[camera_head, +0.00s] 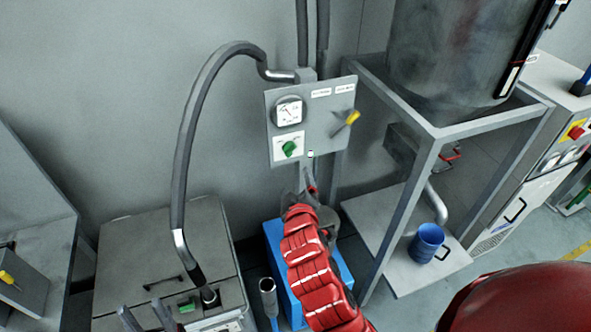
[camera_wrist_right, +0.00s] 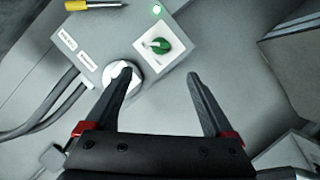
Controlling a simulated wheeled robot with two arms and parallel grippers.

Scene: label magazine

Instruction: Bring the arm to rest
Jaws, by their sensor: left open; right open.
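My right arm (camera_head: 312,265), red and segmented, reaches up from the bottom of the head view toward the grey control panel (camera_head: 313,108). My right gripper (camera_wrist_right: 159,76) is open and empty in the right wrist view, its two dark fingers apart in front of the panel. The green knob (camera_wrist_right: 157,46) on its white plate lies beyond the fingertips, with a visible gap. The left finger overlaps the round gauge. In the head view the right gripper is small, just below the panel. My left gripper (camera_head: 147,316) shows only two grey fingers at the bottom left, open and empty.
The panel carries a gauge (camera_head: 289,111) and a yellow-handled switch (camera_head: 346,123). A grey hose (camera_head: 182,150) arches to a cabinet (camera_head: 150,245) on the left. A steel frame (camera_head: 420,160) holds a large drum (camera_head: 450,55); a blue mug (camera_head: 426,243) stands on its lower shelf.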

